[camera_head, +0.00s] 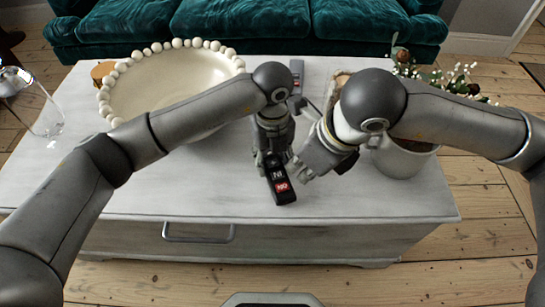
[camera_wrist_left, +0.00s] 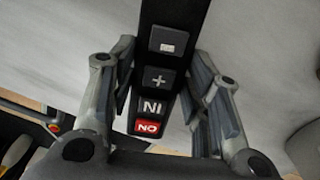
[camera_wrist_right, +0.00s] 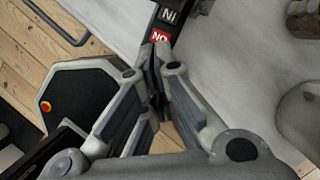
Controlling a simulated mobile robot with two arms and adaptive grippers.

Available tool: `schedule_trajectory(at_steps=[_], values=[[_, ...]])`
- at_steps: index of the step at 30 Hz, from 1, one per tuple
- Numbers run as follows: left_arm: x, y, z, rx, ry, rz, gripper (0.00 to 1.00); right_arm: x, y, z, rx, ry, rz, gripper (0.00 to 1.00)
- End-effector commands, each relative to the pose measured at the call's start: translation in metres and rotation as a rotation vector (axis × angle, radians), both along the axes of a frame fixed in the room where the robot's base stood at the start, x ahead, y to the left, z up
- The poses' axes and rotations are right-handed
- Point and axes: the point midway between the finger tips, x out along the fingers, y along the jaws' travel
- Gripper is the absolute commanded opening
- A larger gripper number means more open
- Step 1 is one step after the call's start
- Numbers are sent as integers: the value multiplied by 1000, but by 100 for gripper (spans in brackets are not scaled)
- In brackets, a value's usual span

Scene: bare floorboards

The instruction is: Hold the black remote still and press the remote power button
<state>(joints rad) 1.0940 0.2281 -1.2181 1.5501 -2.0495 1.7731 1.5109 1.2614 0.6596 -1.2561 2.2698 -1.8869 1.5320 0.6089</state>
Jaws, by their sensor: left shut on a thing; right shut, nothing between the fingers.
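The black remote (camera_head: 283,197) is over the white table, with its red-button end toward me. The left wrist view shows its buttons: a square icon, a plus, one marked "NI" and a red "NO" button (camera_wrist_left: 148,126). My left gripper (camera_head: 268,160) points down and is shut on the remote (camera_wrist_left: 173,22), one finger on each side. My right gripper (camera_head: 294,177) is shut and empty, close to the right of the remote's red end. In the right wrist view its fingertips (camera_wrist_right: 157,68) are just beside the red button (camera_wrist_right: 159,36); I cannot tell whether they touch it.
A large beaded bowl (camera_head: 160,80) stands at the table's back left, with a glass pitcher (camera_head: 30,100) at the left edge. A grey device (camera_head: 297,72) lies at the back. A potted plant (camera_head: 405,158) stands at right. The table's front left is clear.

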Motion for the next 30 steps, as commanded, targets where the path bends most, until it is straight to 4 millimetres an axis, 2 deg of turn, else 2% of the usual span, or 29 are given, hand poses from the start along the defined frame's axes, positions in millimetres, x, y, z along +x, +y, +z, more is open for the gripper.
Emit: schedule_trajectory(at_steps=[20,26,30], values=[[0,0,0,0,0,0,18,-1,1,0,9,7,-14,0],[0,0,0,0,0,0,18,-3,13,2,106,75,-182,0],[0,0,0,0,0,0,18,-5,24,6,226,174,-403,0]])
